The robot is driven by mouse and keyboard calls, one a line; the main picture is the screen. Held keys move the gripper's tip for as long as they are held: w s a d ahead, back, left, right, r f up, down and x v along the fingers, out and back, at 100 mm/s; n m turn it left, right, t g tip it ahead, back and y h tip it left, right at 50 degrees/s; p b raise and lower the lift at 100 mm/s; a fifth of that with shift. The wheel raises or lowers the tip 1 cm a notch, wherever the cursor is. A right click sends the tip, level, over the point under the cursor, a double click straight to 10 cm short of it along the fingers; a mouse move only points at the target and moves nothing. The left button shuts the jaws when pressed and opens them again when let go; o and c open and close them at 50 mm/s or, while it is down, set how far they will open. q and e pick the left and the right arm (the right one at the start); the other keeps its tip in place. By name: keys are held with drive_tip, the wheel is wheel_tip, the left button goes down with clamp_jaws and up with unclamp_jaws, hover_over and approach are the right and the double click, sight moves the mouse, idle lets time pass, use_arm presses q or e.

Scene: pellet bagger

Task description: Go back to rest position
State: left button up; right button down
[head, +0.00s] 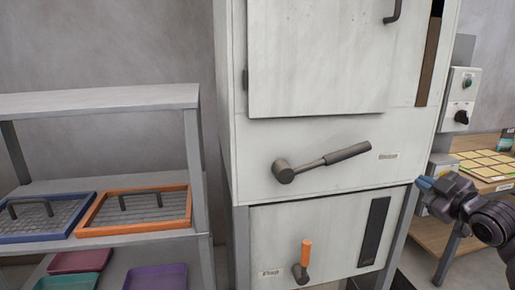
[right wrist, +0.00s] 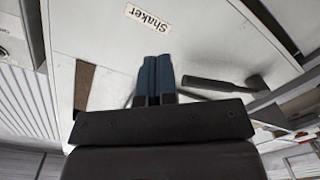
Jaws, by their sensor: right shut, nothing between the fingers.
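My right gripper (head: 426,184) is at the right side of the head view, in front of the cabinet's right edge. Its blue fingers are together and empty in the right wrist view (right wrist: 155,78). The pale cabinet (head: 260,165) fills the middle of the head view. A dark lever (head: 325,162) is on its middle panel and lies tilted, its grip up to the right. The lever also shows in the right wrist view (right wrist: 215,84), beyond the fingers and to their right. My left gripper is in neither view.
A grey shelf (head: 100,100) at left holds a blue-framed screen (head: 45,230) and an orange-framed screen (head: 95,219), with coloured trays below. A small orange-handled lever (head: 305,252) is on the lower panel. A control box (head: 459,98) and a wooden table (head: 437,240) stand at right.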

drive_tip(key=s+a+f+m+g+h+p, duration=0.1)
drive_tip(key=s+a+f+m, duration=0.2)
drive_tip(key=s+f, duration=0.5)
drive_tip(key=s+a+f+m+g+h, duration=0.1)
drive_tip(key=s+a+f+m, duration=0.3)
drive_tip(key=f, duration=0.9)
drive_tip(key=s+a+f+m+g, duration=0.1)
drive_tip(key=s+f, duration=0.4)
drive_tip(key=s, duration=0.3)
drive_tip(key=s+a+f+g+h+p, duration=0.1)
drive_tip(key=s+a+f, duration=0.1)
drive_tip(key=s+f, duration=0.3)
drive_tip(key=s+a+f+m+g+h+p, duration=0.1)
drive_tip(key=s+f, duration=0.3)
drive_tip(key=s, duration=0.8)
drive_tip(key=shift+s+a+f+m+g, duration=0.15)
drive_tip(key=shift+a+f+m+g, duration=0.25)
drive_tip(key=shift+a, duration=0.3)
